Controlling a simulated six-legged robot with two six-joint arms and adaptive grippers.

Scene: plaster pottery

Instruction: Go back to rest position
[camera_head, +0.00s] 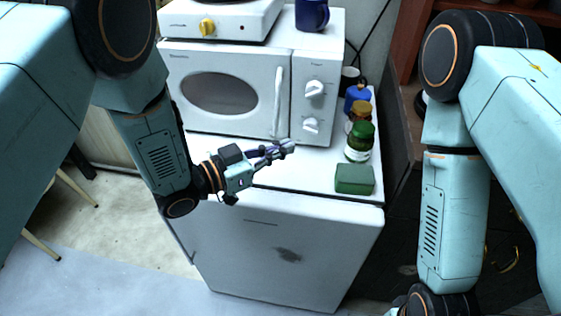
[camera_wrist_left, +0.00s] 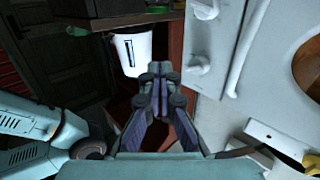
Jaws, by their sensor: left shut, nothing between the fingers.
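My left gripper (camera_head: 284,148) is shut and empty in the head view. It is in front of the white microwave (camera_head: 222,92), over the top of the white cabinet (camera_head: 290,248). In the left wrist view the fingers of my left gripper (camera_wrist_left: 160,72) are together with nothing between them. My right arm comes down the right side of the head view, and its gripper is not clearly visible there.
A green box (camera_head: 354,179) and several jars, one with a green lid (camera_head: 359,142), stand on the cabinet right of my left gripper. A blue mug (camera_head: 311,15) stands on the microwave beside a white hot plate (camera_head: 228,22). Open floor (camera_head: 100,270) lies left.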

